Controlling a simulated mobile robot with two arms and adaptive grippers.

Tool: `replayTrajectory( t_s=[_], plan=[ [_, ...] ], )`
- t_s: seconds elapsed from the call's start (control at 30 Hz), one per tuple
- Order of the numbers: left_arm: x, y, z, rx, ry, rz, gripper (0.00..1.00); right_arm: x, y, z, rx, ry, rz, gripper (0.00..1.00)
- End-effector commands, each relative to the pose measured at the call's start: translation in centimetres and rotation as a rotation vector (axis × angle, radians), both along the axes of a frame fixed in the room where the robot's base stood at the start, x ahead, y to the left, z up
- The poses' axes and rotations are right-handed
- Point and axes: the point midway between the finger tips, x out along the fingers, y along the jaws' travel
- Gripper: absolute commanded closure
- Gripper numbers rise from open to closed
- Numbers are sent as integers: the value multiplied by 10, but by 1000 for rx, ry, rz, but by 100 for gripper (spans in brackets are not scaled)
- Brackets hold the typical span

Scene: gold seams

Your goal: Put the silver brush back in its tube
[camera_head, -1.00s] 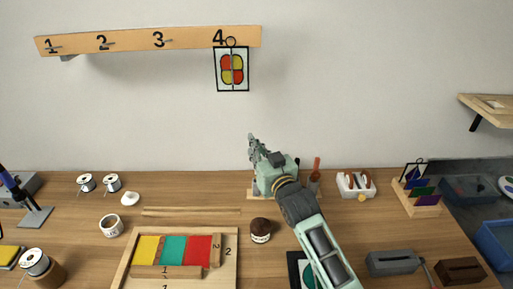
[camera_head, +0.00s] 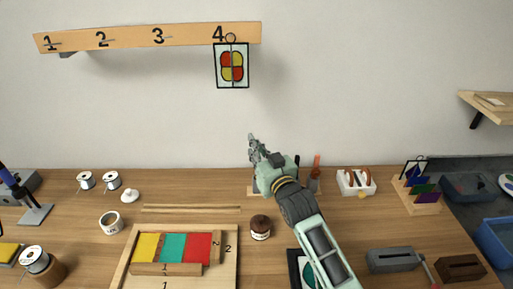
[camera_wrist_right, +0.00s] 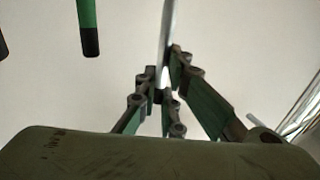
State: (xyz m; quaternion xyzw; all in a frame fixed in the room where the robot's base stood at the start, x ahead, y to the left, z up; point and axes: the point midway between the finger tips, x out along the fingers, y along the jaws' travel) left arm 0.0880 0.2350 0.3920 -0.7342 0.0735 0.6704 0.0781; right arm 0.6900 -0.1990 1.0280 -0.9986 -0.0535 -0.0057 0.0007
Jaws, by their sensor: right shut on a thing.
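My right gripper (camera_head: 252,142) is raised at the back of the table, in front of the wall. In the right wrist view its fingers (camera_wrist_right: 163,85) are closed around a thin, pale silvery shaft, which I take for the silver brush (camera_wrist_right: 167,25). In the head view the brush is too small to make out. Below the gripper is a wooden stand (camera_head: 251,191), mostly hidden by my arm. A dark upright holder (camera_head: 314,184) with a red-handled tool (camera_head: 316,162) stands at its right. I cannot tell which tube is the brush's.
A white rack (camera_head: 351,188) and a wooden rack of coloured glass (camera_head: 408,203) stand to the right. A dark brown jar (camera_head: 260,222) is left of my forearm. A panel hangs (camera_head: 231,85) on the wall above. A wooden tray (camera_head: 229,270) with coloured pieces lies front left.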

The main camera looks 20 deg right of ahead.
Motion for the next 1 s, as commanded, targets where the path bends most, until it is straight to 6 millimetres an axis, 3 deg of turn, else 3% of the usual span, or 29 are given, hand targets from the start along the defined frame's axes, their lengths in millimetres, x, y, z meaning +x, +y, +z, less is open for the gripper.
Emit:
replayTrajectory(
  t_s=[1.0],
  plan=[
    [0, 0, -2, 0, -1, -1, 0, 0, 0, -9, 0, 0, 0, 100]
  ],
)
